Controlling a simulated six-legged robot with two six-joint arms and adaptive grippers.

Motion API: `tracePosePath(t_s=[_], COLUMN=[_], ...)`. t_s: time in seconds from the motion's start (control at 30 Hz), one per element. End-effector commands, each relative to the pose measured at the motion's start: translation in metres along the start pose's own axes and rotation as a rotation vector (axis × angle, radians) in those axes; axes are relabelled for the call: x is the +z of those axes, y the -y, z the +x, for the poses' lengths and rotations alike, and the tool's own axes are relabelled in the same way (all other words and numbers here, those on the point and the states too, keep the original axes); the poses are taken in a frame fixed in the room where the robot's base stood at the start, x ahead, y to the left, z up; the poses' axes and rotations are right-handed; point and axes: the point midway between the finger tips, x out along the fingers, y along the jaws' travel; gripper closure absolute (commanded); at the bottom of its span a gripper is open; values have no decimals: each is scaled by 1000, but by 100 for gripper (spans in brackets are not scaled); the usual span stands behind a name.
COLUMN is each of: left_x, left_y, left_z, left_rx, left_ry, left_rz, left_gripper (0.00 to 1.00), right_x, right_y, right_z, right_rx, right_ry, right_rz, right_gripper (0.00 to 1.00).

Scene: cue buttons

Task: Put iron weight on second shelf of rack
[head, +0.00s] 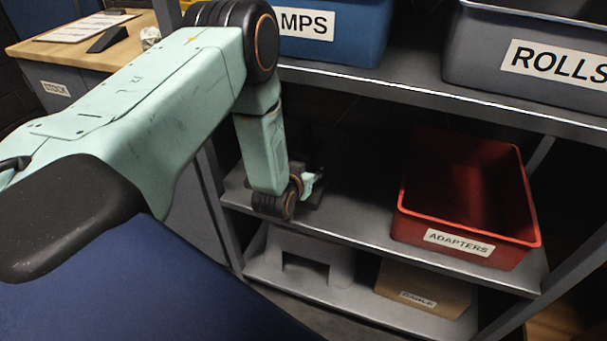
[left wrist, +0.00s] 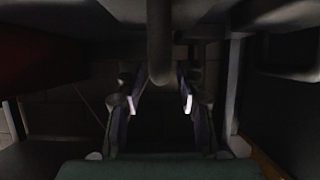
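My left gripper (head: 312,182) is low over the left part of the rack's middle visible shelf (head: 355,215). A dark thing (head: 318,196), possibly the iron weight, sits on that shelf right at the gripper and is largely hidden by it. In the left wrist view the two fingers (left wrist: 159,104) stand apart with an empty gap between their pads. A dark rounded upright bar (left wrist: 161,50), possibly part of the weight, shows between and beyond the fingers; contact cannot be told. My right gripper is in neither view.
A red bin labelled ADAPTERS (head: 462,237) stands on the same shelf to the right. A blue bin (head: 335,35) and a grey ROLLS bin (head: 535,55) stand on the shelf above. A cardboard box (head: 425,285) is below. The shelf is clear between gripper and red bin.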

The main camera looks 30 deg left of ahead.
Motion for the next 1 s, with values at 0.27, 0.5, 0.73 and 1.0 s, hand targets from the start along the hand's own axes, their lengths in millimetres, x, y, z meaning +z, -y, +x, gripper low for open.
tracePosePath(t_s=[0.27,0.5,0.73,1.0], left_x=[-2,-2,-1,37], left_y=[0,0,0,-17], left_z=[-52,-97,-117,-136], left_rx=[-1,0,0,39], left_ry=[5,4,1,151], left_rz=[-2,-1,0,14], left_gripper=[63,63,63,63], right_x=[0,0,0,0], right_y=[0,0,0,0], right_z=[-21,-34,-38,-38], right_rx=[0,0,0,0], right_ry=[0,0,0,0], right_rz=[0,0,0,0], right_gripper=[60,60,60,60])
